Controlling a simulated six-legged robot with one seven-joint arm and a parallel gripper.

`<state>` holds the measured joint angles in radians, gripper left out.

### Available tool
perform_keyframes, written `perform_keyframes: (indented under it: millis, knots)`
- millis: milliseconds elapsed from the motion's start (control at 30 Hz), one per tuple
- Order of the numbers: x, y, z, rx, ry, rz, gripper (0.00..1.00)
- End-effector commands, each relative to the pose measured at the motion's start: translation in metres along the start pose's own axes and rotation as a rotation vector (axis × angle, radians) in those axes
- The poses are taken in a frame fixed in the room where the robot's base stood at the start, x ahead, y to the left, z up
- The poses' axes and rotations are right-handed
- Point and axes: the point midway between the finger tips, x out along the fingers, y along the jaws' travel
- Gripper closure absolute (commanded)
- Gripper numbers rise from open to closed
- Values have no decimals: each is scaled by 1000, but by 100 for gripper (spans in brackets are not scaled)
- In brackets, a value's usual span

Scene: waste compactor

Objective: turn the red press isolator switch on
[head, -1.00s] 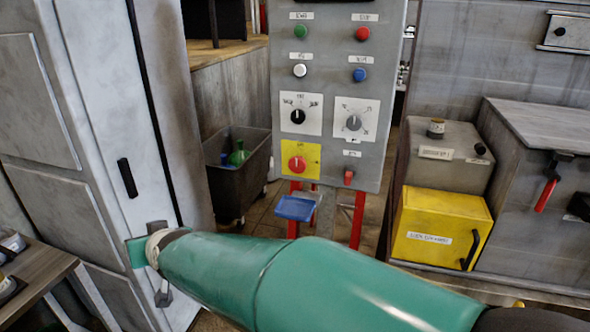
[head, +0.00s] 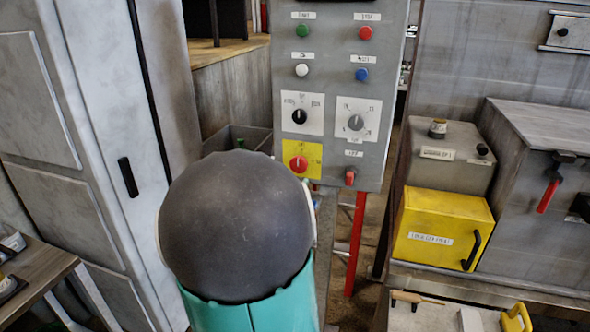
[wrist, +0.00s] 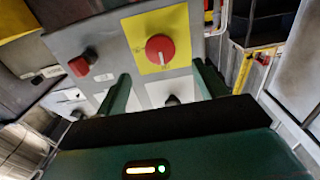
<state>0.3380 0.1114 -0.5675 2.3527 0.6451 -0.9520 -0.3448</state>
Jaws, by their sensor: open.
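The red press isolator switch (head: 299,163) is a round red knob on a yellow plate (head: 314,172), low on the left of the grey control panel (head: 328,120). Its pale mark appears to point up. In the wrist view the panel appears turned over, with the red knob (wrist: 160,48) ahead of my gripper (wrist: 163,86). The two green fingers are open and spread, with the knob beyond the gap between them and apart from both. Nothing is held. In the head view my arm's dark joint hides my gripper.
A black selector knob (head: 299,116) and a grey one (head: 355,122) sit above the isolator. A small red switch (head: 350,177) is to its right. Push buttons line the panel top. A yellow box (head: 440,225) stands right, a grey cabinet (head: 100,130) left.

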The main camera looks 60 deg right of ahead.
Motion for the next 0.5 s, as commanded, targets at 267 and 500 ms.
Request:
perform_keyframes:
  millis: [267, 500]
  knots:
    - [55, 1, 0, -2, 0, 2, 29]
    - [79, 0, 0, 1, -1, 0, 29]
